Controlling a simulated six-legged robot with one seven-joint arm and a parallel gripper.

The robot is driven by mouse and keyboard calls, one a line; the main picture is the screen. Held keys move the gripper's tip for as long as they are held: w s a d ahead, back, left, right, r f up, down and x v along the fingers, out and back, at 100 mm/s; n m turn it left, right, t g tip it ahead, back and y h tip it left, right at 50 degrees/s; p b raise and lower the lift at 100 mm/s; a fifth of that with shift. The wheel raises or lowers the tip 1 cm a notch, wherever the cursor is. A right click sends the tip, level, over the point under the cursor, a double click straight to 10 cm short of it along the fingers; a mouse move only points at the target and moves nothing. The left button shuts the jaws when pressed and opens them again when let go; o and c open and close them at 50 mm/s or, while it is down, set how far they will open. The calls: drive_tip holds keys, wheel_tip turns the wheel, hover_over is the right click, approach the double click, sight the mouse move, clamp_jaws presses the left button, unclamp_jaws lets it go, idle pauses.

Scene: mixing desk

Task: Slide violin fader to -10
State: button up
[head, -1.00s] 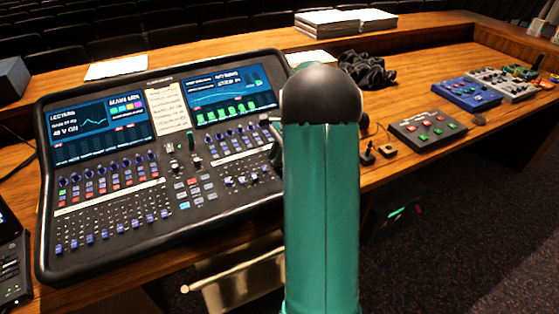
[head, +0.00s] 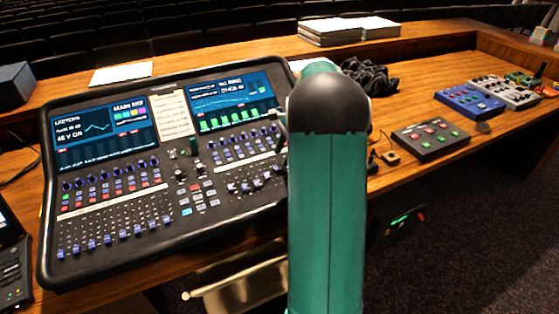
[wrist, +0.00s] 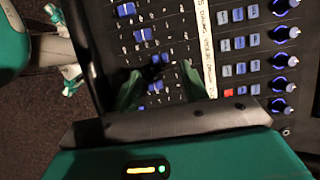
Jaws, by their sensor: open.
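The mixing desk (head: 160,170) lies on the wooden counter, with blue-capped faders in a left bank (head: 110,240) and a shorter right bank (head: 245,187). In the wrist view, my gripper (wrist: 161,72) is open, its two green fingers over the fader panel. A dark blue fader cap (wrist: 160,59) lies between the fingertips, and another blue cap (wrist: 155,87) sits just below it, between the fingers. I cannot tell contact. The label strip (wrist: 205,45) is too blurred to tell which fader is violin. In the head view my arm hides the gripper.
Blue knobs (wrist: 286,60) and buttons line the panel beside the strip. In the head view, a grey button box (head: 430,138), a blue pedal box (head: 469,103) and a dark crumpled cloth (head: 372,76) lie right of the desk. Papers (head: 345,30) lie behind.

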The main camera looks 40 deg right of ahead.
drive_tip(key=v, duration=1)
drive_tip(key=s+a+r+n+h, duration=0.15)
drive_tip(key=a+r+n, duration=0.3)
drive_tip(key=a, duration=0.75)
drive_tip(key=s+a+r+n+h, duration=0.1)
drive_tip(key=s+a+r+n, duration=0.2)
drive_tip(key=a+n, duration=0.55)
drive_tip(key=s+a+f+n+t, duration=0.1)
drive_tip(key=s+a+f+n, duration=0.1)
drive_tip(key=s+a+n, duration=0.2)
drive_tip(key=s+a+f+n+t+h, duration=0.1)
drive_tip(key=s+a+n, duration=0.3)
drive_tip(key=s+a, duration=0.4)
drive_tip(key=a+f+t, duration=0.1)
drive_tip(key=a, duration=0.4)
